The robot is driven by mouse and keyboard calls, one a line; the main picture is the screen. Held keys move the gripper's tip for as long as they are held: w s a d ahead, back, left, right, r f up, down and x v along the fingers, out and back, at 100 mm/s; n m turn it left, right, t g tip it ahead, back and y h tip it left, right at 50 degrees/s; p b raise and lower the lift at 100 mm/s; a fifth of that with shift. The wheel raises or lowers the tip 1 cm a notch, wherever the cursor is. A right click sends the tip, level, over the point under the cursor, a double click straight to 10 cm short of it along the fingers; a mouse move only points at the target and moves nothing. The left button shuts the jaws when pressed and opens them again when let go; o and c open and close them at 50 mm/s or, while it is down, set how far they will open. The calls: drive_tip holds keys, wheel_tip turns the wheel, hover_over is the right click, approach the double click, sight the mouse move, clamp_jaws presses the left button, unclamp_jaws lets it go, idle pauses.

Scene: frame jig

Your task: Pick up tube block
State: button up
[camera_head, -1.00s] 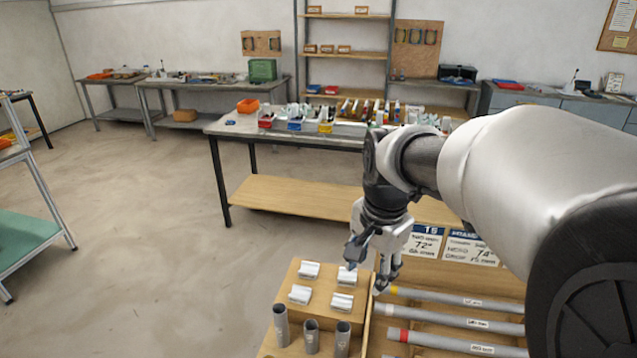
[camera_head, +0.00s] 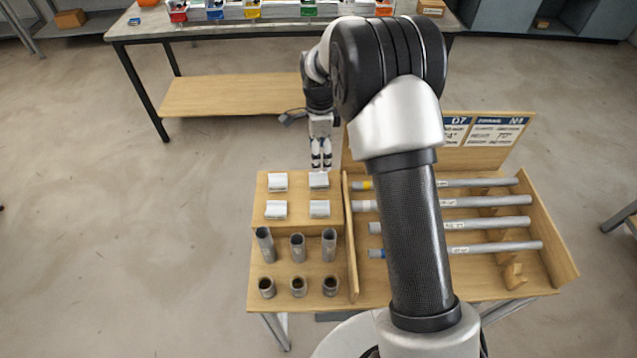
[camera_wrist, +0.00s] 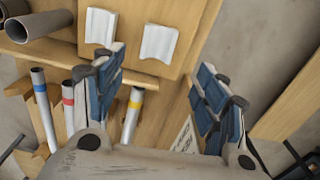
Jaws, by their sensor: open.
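Several pale, grooved tube blocks sit in two rows on a raised wooden platform (camera_head: 298,196) at the left of the workbench. The back right block (camera_head: 318,180) is just below my gripper (camera_head: 321,160) in the head view; the back left (camera_head: 278,182), front left (camera_head: 276,209) and front right (camera_head: 320,209) blocks stand clear of it. In the wrist view my gripper (camera_wrist: 165,95) has its blue-padded fingers spread apart with nothing between them. Two blocks, one at the left (camera_wrist: 100,27) and one at the right (camera_wrist: 158,43), show beyond the fingers. I cannot tell the exact height gap.
Upright grey short tubes (camera_head: 297,247) and dark-mouthed sockets (camera_head: 298,286) stand in front of the platform. Long grey tubes (camera_head: 490,227) lie in a rack at the right, partly hidden by my arm. A wooden divider (camera_head: 350,240) separates them. A sign board (camera_head: 490,135) stands behind.

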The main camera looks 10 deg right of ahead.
hover_over(319, 182)
drive_tip(key=f, duration=0.2)
drive_tip(key=f+b, duration=0.1)
drive_tip(key=f, duration=0.1)
drive_tip(key=shift+w+d+f, duration=0.1)
drive_tip(key=shift+w+f, duration=0.1)
wheel_tip(319, 182, down, 5)
drive_tip(key=shift+s+f+b, duration=0.15)
drive_tip(key=shift+b, duration=0.8)
drive_tip(key=shift+c, duration=0.6)
drive_tip(key=c, duration=1.1)
